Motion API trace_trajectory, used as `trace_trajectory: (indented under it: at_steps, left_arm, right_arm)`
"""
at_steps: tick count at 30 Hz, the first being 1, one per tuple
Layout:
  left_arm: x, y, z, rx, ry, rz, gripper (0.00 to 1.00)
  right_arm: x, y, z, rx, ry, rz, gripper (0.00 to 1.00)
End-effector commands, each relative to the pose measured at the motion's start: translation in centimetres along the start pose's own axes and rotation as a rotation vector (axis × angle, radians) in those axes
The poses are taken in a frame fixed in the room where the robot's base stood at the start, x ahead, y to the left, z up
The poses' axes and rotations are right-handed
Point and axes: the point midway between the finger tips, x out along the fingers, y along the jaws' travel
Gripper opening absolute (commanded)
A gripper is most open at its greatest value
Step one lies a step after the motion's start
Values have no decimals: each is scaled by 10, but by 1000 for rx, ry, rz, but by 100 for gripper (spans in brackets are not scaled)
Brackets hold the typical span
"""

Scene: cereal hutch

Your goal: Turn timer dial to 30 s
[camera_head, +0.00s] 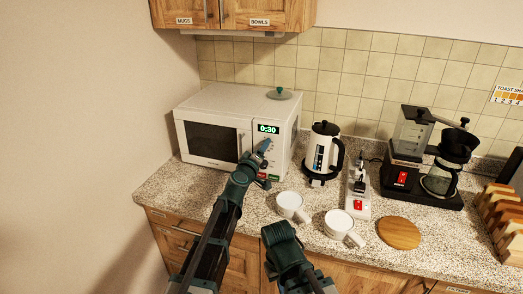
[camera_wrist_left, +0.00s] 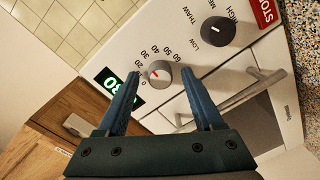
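The white microwave (camera_head: 212,142) stands at the back left of the counter, and its green display (camera_head: 268,128) reads 0:30.
In the wrist view a black power dial (camera_wrist_left: 218,31) and a red STOP button (camera_wrist_left: 264,12) are close by. Two white mugs (camera_head: 290,204) (camera_head: 340,222), a kettle (camera_head: 322,150), a power strip (camera_head: 358,192) and a coffee maker (camera_head: 405,165) stand on the counter.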

Motion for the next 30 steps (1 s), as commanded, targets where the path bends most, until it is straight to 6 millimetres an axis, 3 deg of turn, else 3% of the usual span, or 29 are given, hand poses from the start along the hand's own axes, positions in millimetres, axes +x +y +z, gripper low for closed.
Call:
trace_trajectory:
  at_steps: [8, 14, 30]
  left_arm:
    - [-3, 0, -1, -1, 2, -1, 68]
    - [-23, 0, 0, 0, 1, -1, 68]
    - [-130, 0, 0, 0, 1, 0, 68]
  right_arm:
    - [0, 0, 0, 0, 0, 0, 0]
    - [-2, 0, 0, 0, 0, 0, 0]
    - [-7, 1, 0, 0, 0, 0, 0]
